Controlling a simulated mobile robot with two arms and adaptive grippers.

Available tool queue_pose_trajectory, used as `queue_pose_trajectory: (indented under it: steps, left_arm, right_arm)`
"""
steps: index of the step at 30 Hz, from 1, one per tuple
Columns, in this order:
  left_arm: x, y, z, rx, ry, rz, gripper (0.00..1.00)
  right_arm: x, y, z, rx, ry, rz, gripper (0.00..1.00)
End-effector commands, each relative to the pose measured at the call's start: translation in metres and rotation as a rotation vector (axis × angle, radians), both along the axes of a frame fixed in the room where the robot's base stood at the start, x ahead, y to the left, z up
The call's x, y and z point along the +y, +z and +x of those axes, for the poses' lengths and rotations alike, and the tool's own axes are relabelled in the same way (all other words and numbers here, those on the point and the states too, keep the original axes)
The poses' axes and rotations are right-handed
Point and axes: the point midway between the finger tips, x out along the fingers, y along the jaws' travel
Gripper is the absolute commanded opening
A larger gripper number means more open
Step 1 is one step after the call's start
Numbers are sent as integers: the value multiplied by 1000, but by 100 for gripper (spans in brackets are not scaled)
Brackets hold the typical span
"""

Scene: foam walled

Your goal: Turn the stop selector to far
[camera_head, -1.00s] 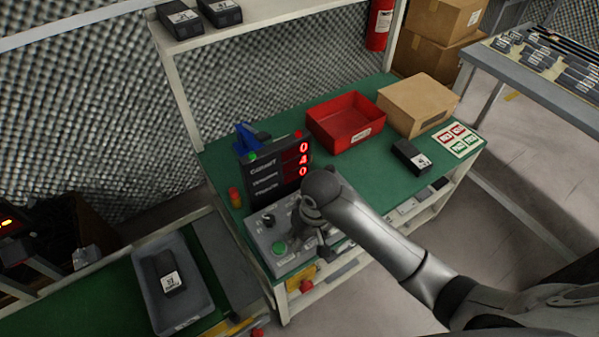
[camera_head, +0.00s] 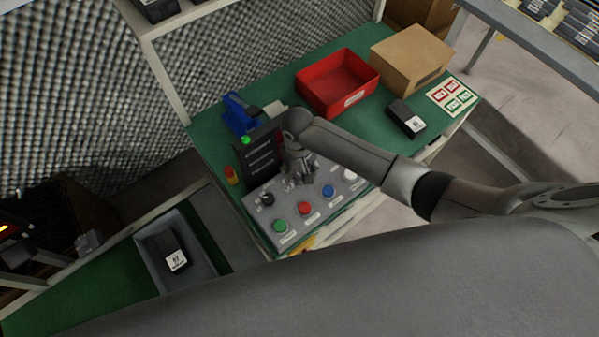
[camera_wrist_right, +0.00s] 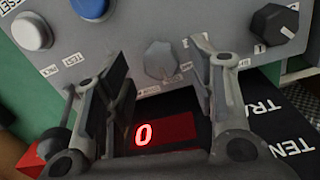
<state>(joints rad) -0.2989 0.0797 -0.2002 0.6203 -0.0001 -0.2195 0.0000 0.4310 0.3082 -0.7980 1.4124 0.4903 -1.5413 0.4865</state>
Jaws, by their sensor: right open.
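The grey control panel (camera_head: 314,215) stands at the front left of the green bench. It carries a black knob (camera_head: 267,199) and green, red, blue and white buttons. My right gripper (camera_head: 294,183) is over the panel's back part, pointing down, and hides what is under it. A second knob (camera_wrist_right: 273,24) with a white pointer line is at the right. The labels are too small to tell which is the stop selector. My left gripper is out of view.
A display box (camera_head: 262,150) stands right behind the panel; a lit red 0 (camera_wrist_right: 143,133) shows close to the fingers. A red bin (camera_head: 338,82), a cardboard box (camera_head: 410,58) and a black box (camera_head: 406,118) are farther right. A grey tray (camera_head: 196,262) is at the left.

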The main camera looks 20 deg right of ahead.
Motion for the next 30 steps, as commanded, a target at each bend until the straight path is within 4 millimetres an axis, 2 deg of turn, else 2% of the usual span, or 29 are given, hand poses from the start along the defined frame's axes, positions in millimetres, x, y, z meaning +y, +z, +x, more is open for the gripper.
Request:
queue_pose_trajectory:
  steps: [6,16,27,30]
  left_arm:
    - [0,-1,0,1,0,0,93]
    - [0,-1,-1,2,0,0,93]
    - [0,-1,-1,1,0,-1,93]
    - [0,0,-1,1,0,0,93]
  right_arm:
    - [0,-19,0,0,0,1,51]
    - [0,-21,0,-1,1,1,51]
    - [0,-21,0,-1,1,0,5]
    - [0,-21,0,-2,3,0,5]
